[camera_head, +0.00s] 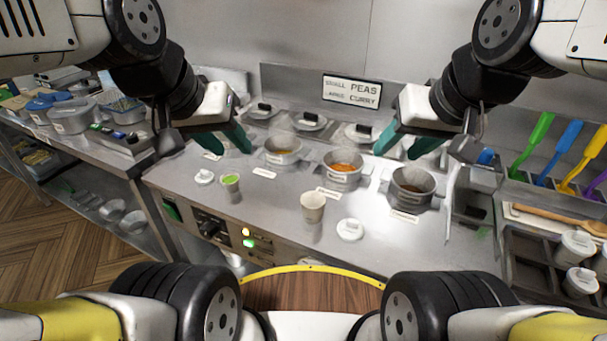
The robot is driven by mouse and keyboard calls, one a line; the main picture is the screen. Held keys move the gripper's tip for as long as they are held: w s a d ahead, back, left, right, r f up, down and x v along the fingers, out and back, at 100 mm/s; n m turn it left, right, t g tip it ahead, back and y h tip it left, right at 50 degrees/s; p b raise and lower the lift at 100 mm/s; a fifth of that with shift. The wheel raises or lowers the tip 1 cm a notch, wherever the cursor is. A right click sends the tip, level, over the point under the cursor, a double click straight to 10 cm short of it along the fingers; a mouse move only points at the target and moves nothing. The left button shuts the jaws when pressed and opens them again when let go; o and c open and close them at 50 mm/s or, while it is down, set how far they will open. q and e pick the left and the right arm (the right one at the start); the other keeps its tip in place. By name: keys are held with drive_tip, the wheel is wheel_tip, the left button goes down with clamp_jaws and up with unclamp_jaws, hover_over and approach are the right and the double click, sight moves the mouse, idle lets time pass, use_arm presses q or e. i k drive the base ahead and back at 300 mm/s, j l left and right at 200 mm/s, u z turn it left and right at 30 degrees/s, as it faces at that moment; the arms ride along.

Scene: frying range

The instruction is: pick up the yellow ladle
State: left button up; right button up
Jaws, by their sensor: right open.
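The yellow ladle (584,160) stands tilted at the far right, in a row of coloured utensils; its upper end points up and right. Its lower end is at the rack, and its bowl cannot be made out. My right gripper (395,154) is open and empty above the counter, well to the left of the ladle. My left gripper (233,152) is open and empty above the left part of the counter, farther from the ladle.
Green (533,143) and blue (559,152) utensils stand left of the ladle, a purple one (597,183) right of it. A wooden spoon (555,218) lies in front. Inset pots (413,198), a paper cup (313,207) and lidded cups (577,247) are nearby.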

sight(599, 139)
drive_tip(key=z, duration=1.8)
drive_tip(key=i+l+u, duration=0.1)
drive_tip(key=l+u, duration=0.55)
drive_tip(key=i+j, duration=0.05)
